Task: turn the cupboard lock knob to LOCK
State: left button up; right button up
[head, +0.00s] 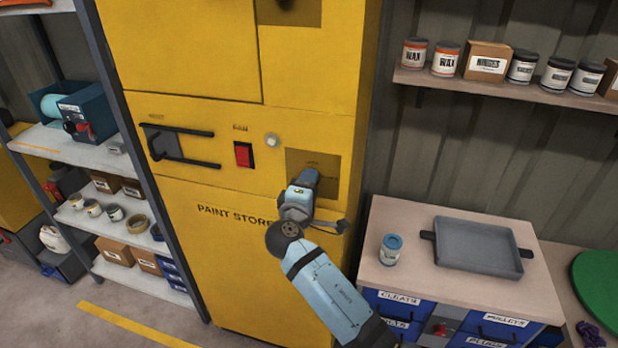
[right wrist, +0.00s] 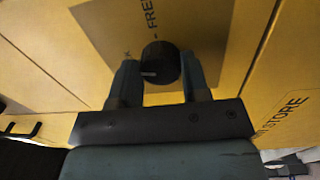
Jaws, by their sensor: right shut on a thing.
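The yellow paint store cupboard (head: 240,265) stands in the middle of the head view, its front facing me. The lock knob (right wrist: 160,64) is a round black knob with a pale mark, in front of a darker label plate (right wrist: 215,25) that also shows in the head view (head: 325,160). My right gripper (right wrist: 160,80) is shut on the knob, one finger on each side of it. In the head view, my right gripper (head: 305,180) hides the knob. Lettering on the plate includes "FREE"; the rest is partly covered. My left gripper is not in view.
The cupboard front also carries a black lever handle (head: 180,146), a red switch (head: 243,155) and a round pale button (head: 272,140). A bench with a grey tray (head: 478,248) and a blue-lidded jar (head: 391,250) stands close on the right. Shelving (head: 100,168) stands on the left.

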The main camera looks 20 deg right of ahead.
jog(key=shift+r+n+p, duration=0.2)
jog(key=shift+n+p, duration=0.6)
jog(key=shift+n, duration=0.5)
jog(key=o, duration=0.9)
jog(key=shift+f, duration=0.1)
jog(key=shift+f, duration=0.1)
